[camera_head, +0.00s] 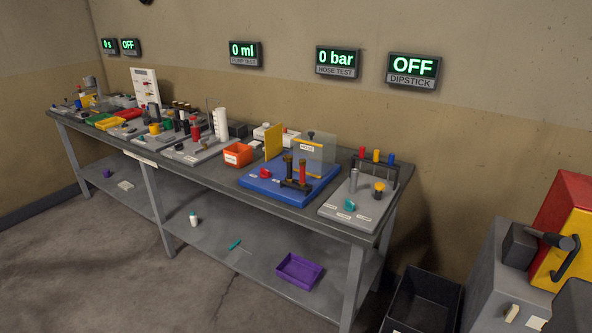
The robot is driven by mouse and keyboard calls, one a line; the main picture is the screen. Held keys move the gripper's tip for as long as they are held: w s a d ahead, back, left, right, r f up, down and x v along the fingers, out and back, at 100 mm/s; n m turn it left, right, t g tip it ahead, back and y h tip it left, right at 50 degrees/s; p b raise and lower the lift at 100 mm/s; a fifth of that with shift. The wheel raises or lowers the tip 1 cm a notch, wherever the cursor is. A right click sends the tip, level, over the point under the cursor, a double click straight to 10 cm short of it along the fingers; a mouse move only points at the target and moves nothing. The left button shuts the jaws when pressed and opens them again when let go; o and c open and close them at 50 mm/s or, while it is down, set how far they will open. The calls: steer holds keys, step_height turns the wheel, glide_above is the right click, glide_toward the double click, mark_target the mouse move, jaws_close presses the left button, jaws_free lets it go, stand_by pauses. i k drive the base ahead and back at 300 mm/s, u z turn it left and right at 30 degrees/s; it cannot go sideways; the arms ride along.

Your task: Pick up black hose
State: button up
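A blue board (262,187) lies on the workbench, right of its middle. A small dark rack (295,185) on this board holds two upright tubes. The left one is dark with a brownish top and looks like the black hose (288,168). The right one is a red hose (302,172), standing close beside it. A clear panel with a HOSE label (307,148) stands behind them. My gripper is not in view.
An orange bin (238,154) and a yellow panel (273,141) stand left of the hoses. A grey board (357,205) with a rack of coloured-top pieces is to the right. A black crate (425,300) and a red-yellow machine (565,225) stand right of the bench (225,182). Floor in front is clear.

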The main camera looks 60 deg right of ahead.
mark_target(289, 158)
steer(key=u, duration=0.05)
steer(key=i, duration=1)
steer(key=z, duration=0.05)
